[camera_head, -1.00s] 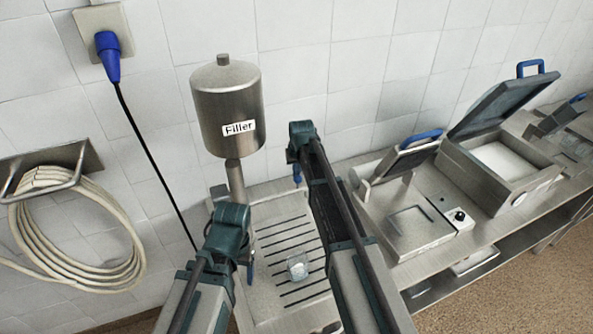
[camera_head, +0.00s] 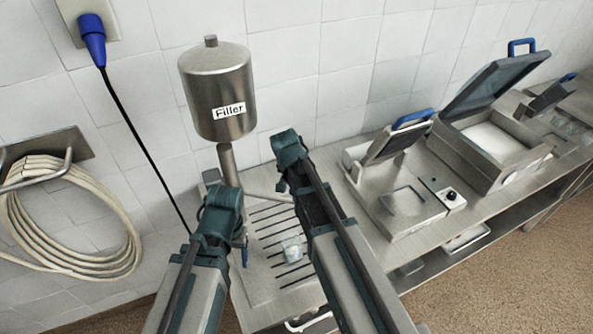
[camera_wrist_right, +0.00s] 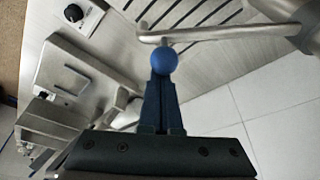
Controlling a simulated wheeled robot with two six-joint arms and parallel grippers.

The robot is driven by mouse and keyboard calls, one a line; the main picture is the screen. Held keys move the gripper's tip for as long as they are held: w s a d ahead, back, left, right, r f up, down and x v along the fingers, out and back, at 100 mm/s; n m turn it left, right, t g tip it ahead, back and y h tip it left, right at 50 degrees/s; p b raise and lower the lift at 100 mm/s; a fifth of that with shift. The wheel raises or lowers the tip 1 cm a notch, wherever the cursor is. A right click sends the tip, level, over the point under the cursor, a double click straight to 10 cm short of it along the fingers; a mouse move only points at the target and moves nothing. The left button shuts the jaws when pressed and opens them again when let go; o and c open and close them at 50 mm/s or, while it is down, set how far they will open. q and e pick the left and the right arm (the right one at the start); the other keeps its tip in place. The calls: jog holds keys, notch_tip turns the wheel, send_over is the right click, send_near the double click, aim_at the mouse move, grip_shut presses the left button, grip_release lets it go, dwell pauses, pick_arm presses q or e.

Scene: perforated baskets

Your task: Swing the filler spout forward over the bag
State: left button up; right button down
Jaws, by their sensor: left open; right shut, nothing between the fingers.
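The filler (camera_head: 218,92) is a labelled steel canister on a post. Its thin spout (camera_head: 268,194) runs right from the post, partly behind my right arm. In the right wrist view the spout (camera_wrist_right: 215,34) is a metal rod with a bent end, and a blue ball knob (camera_wrist_right: 165,61) sits near that end. My right gripper (camera_wrist_right: 160,78) is shut and empty, its fingertips right at the knob, seemingly touching it. A small pale clear bag (camera_head: 292,249) lies on the slatted tray, in front of the spout. My left gripper (camera_head: 245,256) is open and empty, left of the bag.
The slatted drain tray (camera_head: 262,287) fills the bench's left end. A machine with a raised blue-handled lid (camera_head: 400,200) and a larger open-lidded one (camera_head: 480,155) stand to the right. A coiled hose (camera_head: 75,225) and blue plug (camera_head: 92,40) are on the wall.

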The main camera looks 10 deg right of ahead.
jog(key=s+a+m, duration=0.3)
jog(key=s+a, duration=0.2)
jog(key=s, duration=0.2)
jog(key=shift+s+g+h, duration=0.25)
jog(key=shift+g+h, duration=0.05)
jog(key=shift+g, duration=0.1)
jog(key=shift+s+f, duration=0.1)
jog(key=shift+d, duration=0.1)
jog(key=w+d+b, duration=0.1)
jog(key=w+d, duration=0.2)
jog(key=d, duration=0.1)
jog(key=p+v, duration=0.9)
jog(key=shift+s+a+r+p, duration=0.2)
jog(key=shift+s+a+p, duration=0.1)
jog(key=shift+a+p, duration=0.1)
